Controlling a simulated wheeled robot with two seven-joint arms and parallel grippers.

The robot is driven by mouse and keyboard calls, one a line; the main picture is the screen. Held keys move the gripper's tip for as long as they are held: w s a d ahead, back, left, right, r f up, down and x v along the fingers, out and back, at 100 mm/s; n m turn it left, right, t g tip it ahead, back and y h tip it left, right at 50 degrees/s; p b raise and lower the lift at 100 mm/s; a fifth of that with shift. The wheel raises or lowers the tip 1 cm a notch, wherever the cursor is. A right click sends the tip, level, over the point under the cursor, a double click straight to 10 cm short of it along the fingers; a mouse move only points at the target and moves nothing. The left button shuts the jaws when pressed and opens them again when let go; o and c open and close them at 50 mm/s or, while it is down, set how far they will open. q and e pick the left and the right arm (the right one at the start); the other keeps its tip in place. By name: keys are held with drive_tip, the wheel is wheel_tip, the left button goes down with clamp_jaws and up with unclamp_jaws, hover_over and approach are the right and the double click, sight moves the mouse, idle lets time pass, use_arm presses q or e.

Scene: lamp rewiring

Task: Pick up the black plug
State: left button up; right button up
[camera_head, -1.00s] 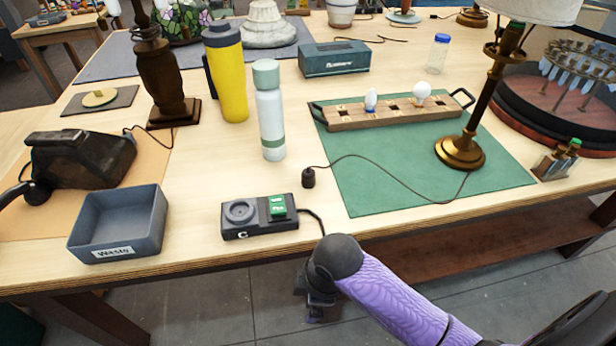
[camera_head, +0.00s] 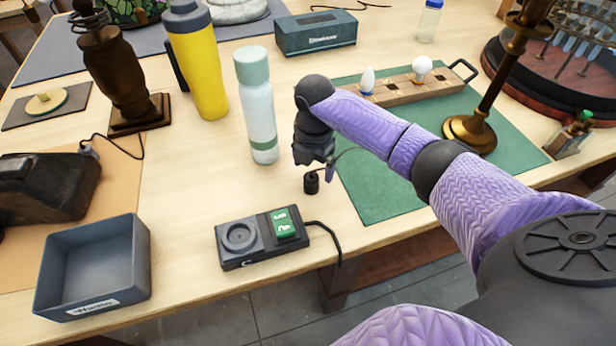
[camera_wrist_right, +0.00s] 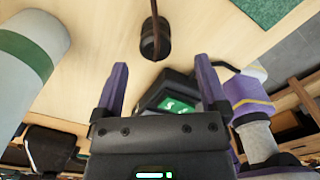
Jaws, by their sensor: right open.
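The black plug (camera_head: 311,183) stands on the bare wood of the table, beside the green mat's left edge. Its cord runs toward the brass lamp (camera_head: 470,132) and is partly hidden behind my right arm. My right gripper (camera_head: 314,160) is just above the plug in the head view. In the right wrist view my right gripper (camera_wrist_right: 161,78) is open, with its two purple fingers apart and nothing between them. The plug (camera_wrist_right: 155,42) shows there beyond the fingertips, roughly in line with the gap. I cannot tell the exact distance. My left gripper does not show.
A pale bottle with a green cap (camera_head: 258,110) stands close left of my gripper. A black tester with a green display (camera_head: 262,238) lies in front. The grey waste bin (camera_head: 95,268) is at front left. A bulb rack (camera_head: 405,92) sits behind my arm.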

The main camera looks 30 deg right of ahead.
sight(312, 176)
drive_tip(key=f, duration=0.2)
drive_tip(key=f+b, duration=0.1)
drive_tip(key=f, duration=0.2)
drive_tip(key=shift+w+f+b, duration=0.25)
drive_tip(key=shift+f+b, duration=0.1)
drive_tip(key=shift+b, duration=0.05)
drive_tip(key=shift+r, duration=0.1)
clamp_jaws()
